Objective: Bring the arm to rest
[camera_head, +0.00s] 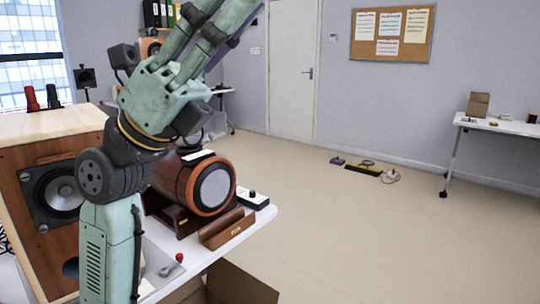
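My gripper (222,25) is at the upper left of the head view, raised above the table and close to the camera. Its long green fingers point up and to the right, straight and apart. Their tips reach the top edge of the picture and are partly cut off. I see nothing held between them. My green arm rises from the lower left in front of the table, with dark joints at the elbow and wrist.
Close behind my arm are a wooden speaker cabinet (25,180), a round wooden speaker (213,190) and a small wooden stand (227,229) on the white table (215,252). An open cardboard box (240,285) sits below. The floor (370,235) to the right is mostly clear.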

